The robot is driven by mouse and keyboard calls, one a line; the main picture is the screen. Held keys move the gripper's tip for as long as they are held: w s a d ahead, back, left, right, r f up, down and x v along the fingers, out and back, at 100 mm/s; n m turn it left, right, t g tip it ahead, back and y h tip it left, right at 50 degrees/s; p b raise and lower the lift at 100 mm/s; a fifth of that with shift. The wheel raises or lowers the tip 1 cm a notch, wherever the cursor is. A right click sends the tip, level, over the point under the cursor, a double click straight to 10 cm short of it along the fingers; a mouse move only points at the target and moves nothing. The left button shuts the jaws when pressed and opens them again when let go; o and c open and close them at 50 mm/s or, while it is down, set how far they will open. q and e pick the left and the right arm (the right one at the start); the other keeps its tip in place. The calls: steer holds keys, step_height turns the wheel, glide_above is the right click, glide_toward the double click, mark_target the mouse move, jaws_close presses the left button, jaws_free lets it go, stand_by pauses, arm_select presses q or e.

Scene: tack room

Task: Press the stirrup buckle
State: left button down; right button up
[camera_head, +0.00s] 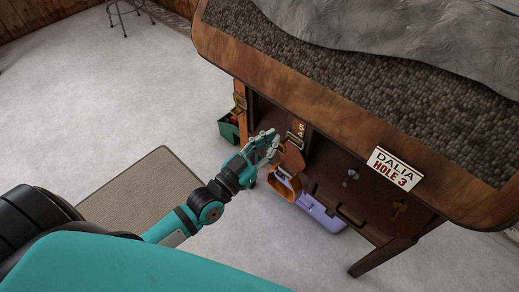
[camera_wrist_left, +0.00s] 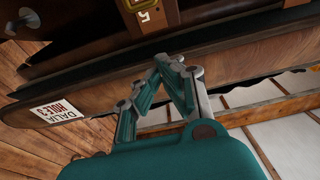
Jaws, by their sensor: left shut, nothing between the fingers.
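A metal stirrup buckle (camera_head: 295,139) shows at the front of the wooden cabinet, beside my left gripper. A brown strap hangs below it to an orange-brown stirrup (camera_head: 285,187). My left gripper (camera_head: 274,143) is shut and empty, just left of the buckle; I cannot tell whether they touch. In the left wrist view the shut fingers (camera_wrist_left: 170,65) point up toward the cabinet. There a buckle-like metal frame (camera_wrist_left: 136,4) is cut by the top edge, above a tag with a 5, apart from the fingertips in the picture. My right gripper is not in view.
The wooden cabinet (camera_head: 222,42) has an overhanging edge above the gripper. A sign (camera_head: 394,169) reads DALIA HOLE 3. A purple box (camera_head: 322,213) and a green bin (camera_head: 229,131) sit low by it. A mat (camera_head: 143,192) lies on open floor; a stool (camera_head: 124,14) stands behind.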

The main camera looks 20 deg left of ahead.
arm_select(q)
steer(key=shift+w+d+f, duration=0.3)
steer(key=shift+w+f, duration=0.4)
steer(key=shift+f, duration=0.15)
steer(key=shift+w+d+f, duration=0.25)
steer(key=shift+w+f, duration=0.45)
steer(key=shift+f, duration=0.15)
steer(key=shift+a+f+b, duration=0.1)
steer(key=shift+f+b, duration=0.1)
steer(key=shift+b, duration=0.75)
steer(key=shift+s+f+t+b, duration=0.1)
steer(key=shift+t+b, duration=0.2)
steer(key=shift+b, duration=0.05)
